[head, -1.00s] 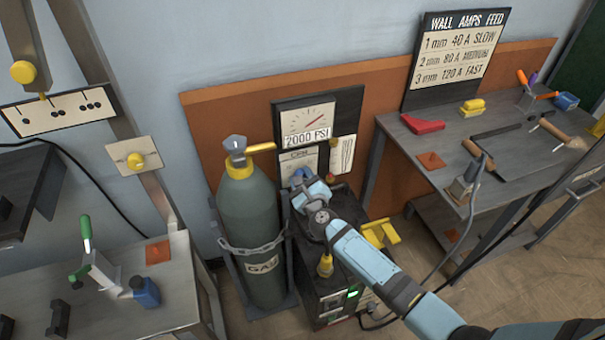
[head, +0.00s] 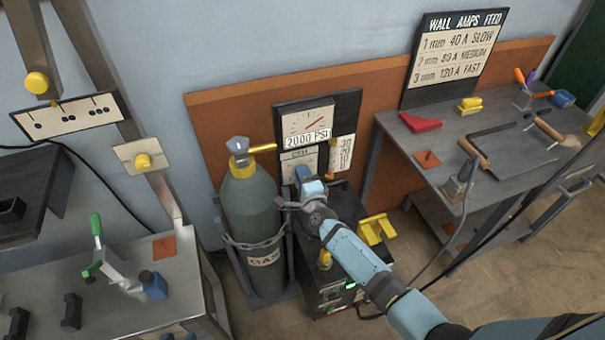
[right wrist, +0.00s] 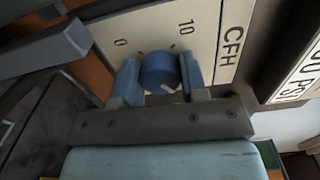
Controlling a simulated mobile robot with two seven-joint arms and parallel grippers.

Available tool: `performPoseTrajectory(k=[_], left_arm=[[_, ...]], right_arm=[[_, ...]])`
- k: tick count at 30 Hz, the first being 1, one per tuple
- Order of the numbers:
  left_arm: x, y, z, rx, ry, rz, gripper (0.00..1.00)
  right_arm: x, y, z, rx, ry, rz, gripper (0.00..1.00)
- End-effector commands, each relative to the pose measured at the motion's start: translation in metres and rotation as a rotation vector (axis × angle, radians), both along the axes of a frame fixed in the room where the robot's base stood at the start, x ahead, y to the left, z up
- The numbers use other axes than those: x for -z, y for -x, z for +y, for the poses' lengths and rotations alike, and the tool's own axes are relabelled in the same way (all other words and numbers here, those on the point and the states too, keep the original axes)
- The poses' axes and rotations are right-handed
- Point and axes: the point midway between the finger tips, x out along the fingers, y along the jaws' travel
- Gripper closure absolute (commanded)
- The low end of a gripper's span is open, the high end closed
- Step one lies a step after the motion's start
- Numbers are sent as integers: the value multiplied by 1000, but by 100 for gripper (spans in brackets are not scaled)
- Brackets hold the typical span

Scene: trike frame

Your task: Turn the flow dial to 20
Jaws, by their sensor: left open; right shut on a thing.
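The flow dial is a round blue knob (right wrist: 158,72) with a white mark, on a pale plate (right wrist: 205,35) lettered CFH. In the right wrist view, 0 and 10 are readable on the plate; 20 is not seen. The white mark points to the lower right of that picture, away from 0 and 10. My right gripper (right wrist: 160,82) is shut on the knob, one finger on each side. In the head view my right gripper (head: 308,186) reaches the plate and mostly hides the dial. My left gripper is not in view.
A green gas cylinder (head: 252,215) with a chain stands left of my right arm. A 2000 PSI gauge (head: 307,122) sits above the dial. A yellow bracket (head: 376,229) is to the right. Workbenches stand left and right (head: 440,145).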

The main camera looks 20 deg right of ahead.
Motion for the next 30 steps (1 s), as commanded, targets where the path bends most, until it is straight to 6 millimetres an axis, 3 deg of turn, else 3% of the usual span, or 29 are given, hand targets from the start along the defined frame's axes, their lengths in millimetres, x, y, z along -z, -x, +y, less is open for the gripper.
performPoseTrajectory(k=[12,30], left_arm=[[-10,-1,5,13,-19,-18,57],[-11,1,-1,7,-6,-16,57]], right_arm=[[1,0,1,-1,212,-6,84],[1,0,1,-1,249,-8,84]])
